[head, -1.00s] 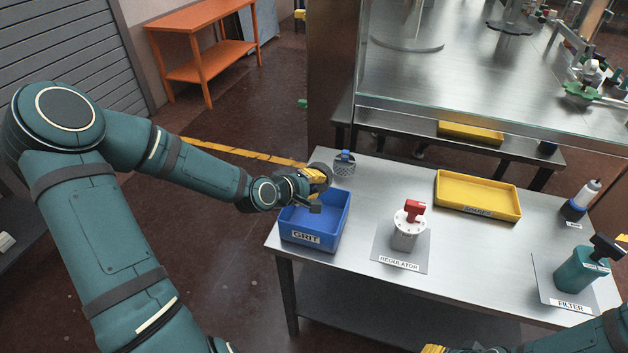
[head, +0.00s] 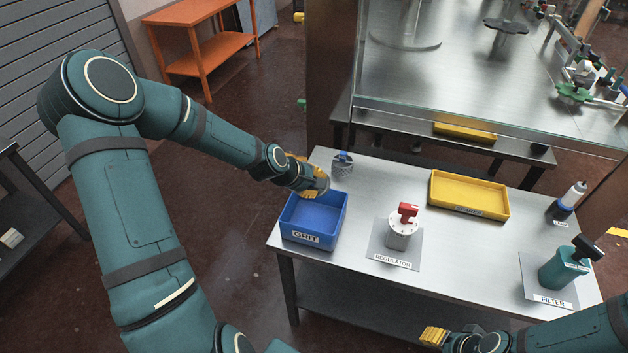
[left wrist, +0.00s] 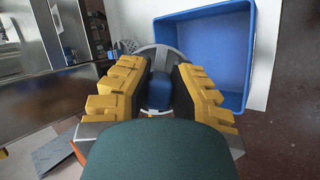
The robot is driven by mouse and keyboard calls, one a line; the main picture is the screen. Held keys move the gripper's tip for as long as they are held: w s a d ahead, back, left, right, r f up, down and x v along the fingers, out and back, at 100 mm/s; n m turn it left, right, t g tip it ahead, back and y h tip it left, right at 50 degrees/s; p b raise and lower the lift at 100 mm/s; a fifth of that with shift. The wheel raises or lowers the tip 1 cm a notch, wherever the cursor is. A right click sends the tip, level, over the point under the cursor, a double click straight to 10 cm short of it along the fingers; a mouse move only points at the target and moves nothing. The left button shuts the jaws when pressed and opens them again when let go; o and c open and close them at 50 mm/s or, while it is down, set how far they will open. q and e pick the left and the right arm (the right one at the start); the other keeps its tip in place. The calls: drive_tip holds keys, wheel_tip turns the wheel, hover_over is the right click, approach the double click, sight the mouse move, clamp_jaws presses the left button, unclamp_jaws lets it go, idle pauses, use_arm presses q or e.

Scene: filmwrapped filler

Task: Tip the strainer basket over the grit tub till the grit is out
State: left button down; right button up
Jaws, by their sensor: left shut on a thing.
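The blue grit tub (head: 313,240) stands at the table's left end. It also shows in the left wrist view (left wrist: 190,17), and the bare inside that I see shows no grit. My left gripper (head: 318,184) is above the tub's back edge. In the left wrist view its yellow fingers (left wrist: 160,90) are shut on a blue grip (left wrist: 159,92) with a grey round rim behind it, seemingly the strainer basket (left wrist: 147,50). Its contents and exact tilt are hidden. My right gripper (head: 432,337) is low at the front; its opening is unclear.
Another mesh basket with a blue top (head: 343,165) stands just behind the tub. The regulator (head: 402,230) is right of the tub, a yellow tray (head: 470,192) behind it, the filter (head: 562,268) and a bottle (head: 566,202) further right. A glass-fronted cabinet stands behind the table.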

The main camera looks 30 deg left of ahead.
use_arm(q)
drive_tip(key=shift+w+r+g+p, duration=0.25)
drive_tip(key=shift+r+g+p, duration=0.1)
drive_tip(key=shift+g+p, duration=0.6)
drive_tip(key=shift+w+r+n+g+p, duration=0.1)
drive_tip(key=shift+w+n+g+p, duration=0.3)
drive_tip(key=shift+g+p, duration=0.6)
drive_tip(key=shift+w+h, duration=0.1)
drive_tip(key=shift+h, duration=0.2)
drive_tip(key=shift+w+a+r+n+g+h, duration=0.15)
drive_tip(key=shift+w+n+g+h, duration=0.1)
drive_tip(key=shift+g, duration=0.7)
drive_tip(key=shift+w+a+f+n+g+h, duration=0.1)
drive_tip(key=shift+w+n+g+h, duration=0.1)
drive_tip(key=shift+g, duration=0.7)
drive_tip(key=shift+r, duration=0.1)
drive_tip(key=shift+s, duration=0.1)
